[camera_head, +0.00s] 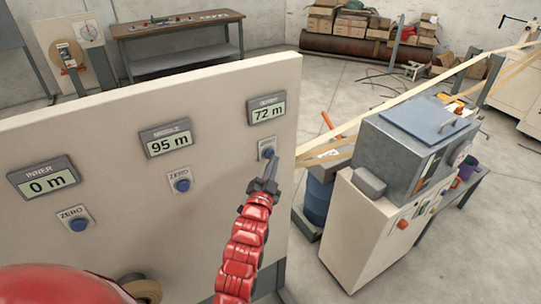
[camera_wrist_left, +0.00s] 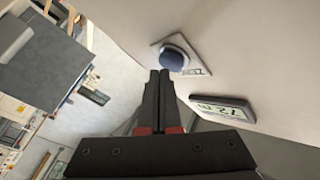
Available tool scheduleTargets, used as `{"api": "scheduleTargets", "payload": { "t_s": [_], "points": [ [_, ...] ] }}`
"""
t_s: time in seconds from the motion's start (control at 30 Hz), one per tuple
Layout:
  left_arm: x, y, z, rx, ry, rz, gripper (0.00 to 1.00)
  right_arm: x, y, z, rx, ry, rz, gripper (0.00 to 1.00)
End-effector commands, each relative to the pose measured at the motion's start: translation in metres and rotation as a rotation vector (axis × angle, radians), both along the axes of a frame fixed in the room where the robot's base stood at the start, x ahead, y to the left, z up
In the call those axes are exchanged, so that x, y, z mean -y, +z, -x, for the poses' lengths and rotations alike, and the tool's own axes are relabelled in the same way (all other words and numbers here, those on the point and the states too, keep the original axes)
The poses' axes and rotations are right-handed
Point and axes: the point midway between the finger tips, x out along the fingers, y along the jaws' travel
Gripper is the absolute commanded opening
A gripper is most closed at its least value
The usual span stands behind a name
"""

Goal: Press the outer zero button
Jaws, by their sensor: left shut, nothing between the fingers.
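The outer zero button (camera_head: 268,153) is a blue round button on a small plate labelled zero, below the display (camera_head: 267,108) reading 72 m at the panel's right end. My left gripper (camera_head: 271,161) is shut and empty, its tips just below and in front of this button. In the left wrist view the button (camera_wrist_left: 174,55) is just beyond the fingertips (camera_wrist_left: 159,76), slightly right of them. I cannot tell whether they touch. My right gripper is not in view.
The panel (camera_head: 110,125) also has a middle display (camera_head: 166,139) of 95 m with its button (camera_head: 182,185), and an inner display (camera_head: 43,177) of 0 m with its button (camera_head: 79,225). A grey and white machine (camera_head: 375,220) stands to the right, beyond a gap.

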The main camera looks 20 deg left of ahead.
Motion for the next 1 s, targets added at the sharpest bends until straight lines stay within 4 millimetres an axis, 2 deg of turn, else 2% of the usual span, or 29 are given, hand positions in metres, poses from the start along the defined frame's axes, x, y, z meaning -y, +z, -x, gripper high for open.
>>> {"api": "scheduleTargets", "payload": {
  "t_s": [1.0],
  "points": [
    [-0.0051,-0.0009,-0.0039,-0.001,0.001,0.000,0.00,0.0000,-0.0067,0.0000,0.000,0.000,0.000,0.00]
  ]
}}
